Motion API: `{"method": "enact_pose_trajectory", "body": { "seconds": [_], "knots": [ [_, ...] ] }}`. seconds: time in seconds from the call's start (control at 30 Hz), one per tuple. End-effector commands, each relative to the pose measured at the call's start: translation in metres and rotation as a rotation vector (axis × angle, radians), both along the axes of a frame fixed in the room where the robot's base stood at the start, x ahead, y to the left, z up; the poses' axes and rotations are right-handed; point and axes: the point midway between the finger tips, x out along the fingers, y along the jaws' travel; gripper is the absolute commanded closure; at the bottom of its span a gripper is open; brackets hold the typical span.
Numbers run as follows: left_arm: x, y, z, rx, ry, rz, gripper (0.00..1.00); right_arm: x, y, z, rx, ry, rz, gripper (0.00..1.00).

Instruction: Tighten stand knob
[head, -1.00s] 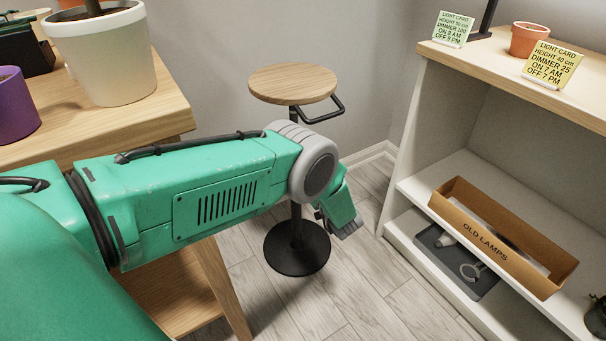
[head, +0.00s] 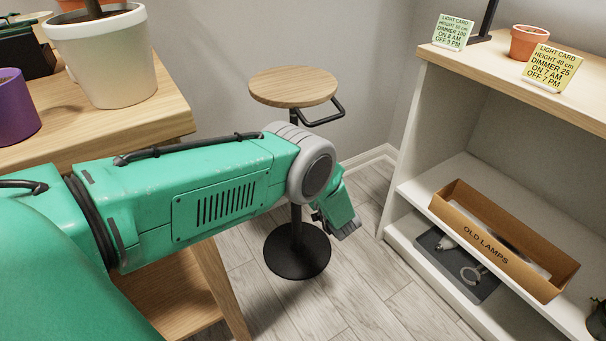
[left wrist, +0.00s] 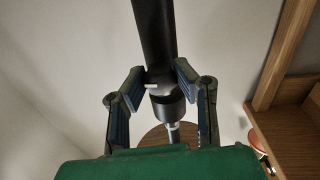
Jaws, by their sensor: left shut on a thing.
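The stand has a round wooden top (head: 293,86) with a black bar handle at its side, and a black round base (head: 297,252) on the floor. My left arm crosses in front of its column in the head view and hides the knob area. In the left wrist view, the dark stand column (left wrist: 154,35) runs down to a dark collar-like knob (left wrist: 168,108) with a small pale mark just above it. My left gripper (left wrist: 163,80) has one finger on each side there and is shut on the knob. The exact contact is dark. My right gripper is out of view.
A wooden table (head: 150,128) with a white pot (head: 103,60) and a purple pot (head: 15,108) stands at left. At right is a white shelf (head: 405,188) with light cards and an old-lamps box (head: 505,240). Floor between is clear.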

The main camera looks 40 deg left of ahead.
Motion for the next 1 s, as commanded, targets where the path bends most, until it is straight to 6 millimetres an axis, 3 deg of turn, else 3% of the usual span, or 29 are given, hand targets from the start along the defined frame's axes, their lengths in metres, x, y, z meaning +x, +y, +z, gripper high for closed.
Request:
{"method": "enact_pose_trajectory", "body": {
  "seconds": [1.0],
  "knots": [
    [0.0024, -0.0033, -0.0009, 0.343, 0.835, -0.008, 1.00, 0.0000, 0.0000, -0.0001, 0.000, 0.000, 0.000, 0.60]
  ]
}}
